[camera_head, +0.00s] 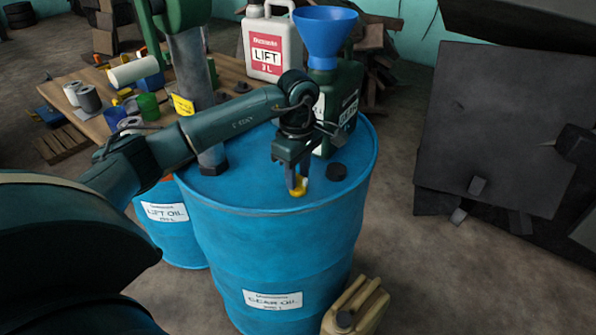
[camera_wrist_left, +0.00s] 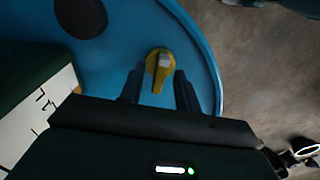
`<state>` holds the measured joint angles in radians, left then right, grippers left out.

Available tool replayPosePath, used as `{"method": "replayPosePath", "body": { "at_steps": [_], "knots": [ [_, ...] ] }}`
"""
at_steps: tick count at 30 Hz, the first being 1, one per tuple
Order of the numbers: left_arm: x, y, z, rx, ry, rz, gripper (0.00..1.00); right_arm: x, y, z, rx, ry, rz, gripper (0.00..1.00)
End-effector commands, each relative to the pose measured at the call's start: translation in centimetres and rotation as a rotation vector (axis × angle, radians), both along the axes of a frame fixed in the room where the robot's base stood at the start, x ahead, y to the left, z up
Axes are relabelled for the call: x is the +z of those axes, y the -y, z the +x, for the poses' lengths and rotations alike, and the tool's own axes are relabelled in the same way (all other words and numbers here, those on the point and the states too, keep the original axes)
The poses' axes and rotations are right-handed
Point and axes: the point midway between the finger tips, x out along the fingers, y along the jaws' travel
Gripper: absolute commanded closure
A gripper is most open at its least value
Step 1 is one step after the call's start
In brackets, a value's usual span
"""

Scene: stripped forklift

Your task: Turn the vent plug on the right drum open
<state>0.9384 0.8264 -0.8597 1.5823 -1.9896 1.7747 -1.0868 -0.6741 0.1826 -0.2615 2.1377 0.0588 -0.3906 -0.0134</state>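The right drum (camera_head: 270,245) is blue, with a white GEAR OIL label. Its vent plug (camera_head: 298,190) is a small yellow piece near the front of the lid. My left gripper (camera_head: 296,182) points down at the plug from above. In the wrist view its fingers (camera_wrist_left: 160,78) are apart, one on each side of the lever. I see no clear contact between them. My right gripper is not in view.
On the lid stand a dark green can (camera_head: 343,105) with a blue funnel (camera_head: 324,33), a black cap (camera_head: 336,171) and a grey post (camera_head: 190,65). The LIFT OIL drum (camera_head: 170,235) is behind left. A tan jerrycan (camera_head: 357,310) stands at front right. Dark panels (camera_head: 490,130) stand right.

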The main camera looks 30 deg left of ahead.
Motion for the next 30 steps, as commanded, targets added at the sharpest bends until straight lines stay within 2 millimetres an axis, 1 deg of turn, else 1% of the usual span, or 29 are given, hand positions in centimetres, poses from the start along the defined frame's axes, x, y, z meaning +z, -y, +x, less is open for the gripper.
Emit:
{"method": "replayPosePath", "body": {
  "at_steps": [8,20,30],
  "knots": [
    [-0.16,0.03,0.01,-0.001,0.0,0.0,0.67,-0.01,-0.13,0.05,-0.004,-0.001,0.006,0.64],
    [-0.12,0.04,0.02,-0.001,0.001,-0.001,1.0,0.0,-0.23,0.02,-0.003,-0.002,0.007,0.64],
    [-0.1,0.04,0.02,0.01,0.001,-0.001,1.0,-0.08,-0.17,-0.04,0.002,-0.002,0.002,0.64]
  ]
}}
